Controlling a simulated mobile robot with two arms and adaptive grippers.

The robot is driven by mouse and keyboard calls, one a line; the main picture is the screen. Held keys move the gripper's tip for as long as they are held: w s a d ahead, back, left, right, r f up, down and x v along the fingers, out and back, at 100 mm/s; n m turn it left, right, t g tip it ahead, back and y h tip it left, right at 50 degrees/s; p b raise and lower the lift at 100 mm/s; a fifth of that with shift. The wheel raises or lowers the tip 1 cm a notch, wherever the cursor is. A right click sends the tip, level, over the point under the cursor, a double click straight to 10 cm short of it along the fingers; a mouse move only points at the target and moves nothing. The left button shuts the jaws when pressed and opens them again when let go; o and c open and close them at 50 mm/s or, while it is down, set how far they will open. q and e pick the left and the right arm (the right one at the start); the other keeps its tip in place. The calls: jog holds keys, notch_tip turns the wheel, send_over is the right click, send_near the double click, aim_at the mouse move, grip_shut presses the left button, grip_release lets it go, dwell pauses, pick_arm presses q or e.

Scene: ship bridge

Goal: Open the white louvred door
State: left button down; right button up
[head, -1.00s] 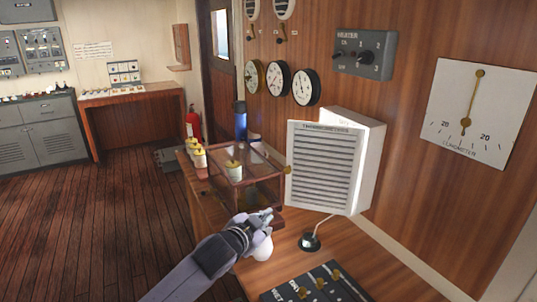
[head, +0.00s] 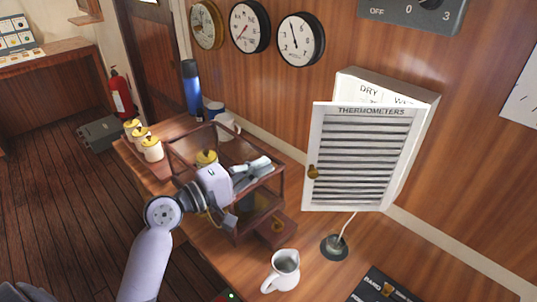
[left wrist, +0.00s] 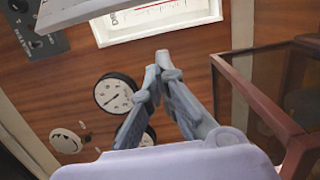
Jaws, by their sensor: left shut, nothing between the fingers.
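The white louvred door (head: 362,160), marked THERMOMETERS, is on a white box (head: 420,130) on the wood-panelled wall. It stands ajar, with DRY lettering showing inside above its top edge. Its small brass knob (head: 313,172) is on the left edge. My left gripper (head: 264,163) is to the left of the door, apart from the knob, at the glazed wooden case. In the left wrist view its fingers (left wrist: 163,58) are shut with nothing between them. A white panel with a red line (left wrist: 160,20) shows beyond them. My right gripper is not in view.
The glazed wooden case (head: 172,152) stands beside my left gripper. A white jug (head: 284,272) and a round dark base with a white stem (head: 334,247) are below the door. Yellow-topped jars (head: 152,149) and a blue flask (head: 192,92) stand farther left.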

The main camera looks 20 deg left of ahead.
pick_arm(q)
jog(key=w+d+p, duration=0.4)
jog(key=d+p, duration=0.1)
jog(key=d, duration=0.1)
jog(key=shift+w+d, duration=0.3)
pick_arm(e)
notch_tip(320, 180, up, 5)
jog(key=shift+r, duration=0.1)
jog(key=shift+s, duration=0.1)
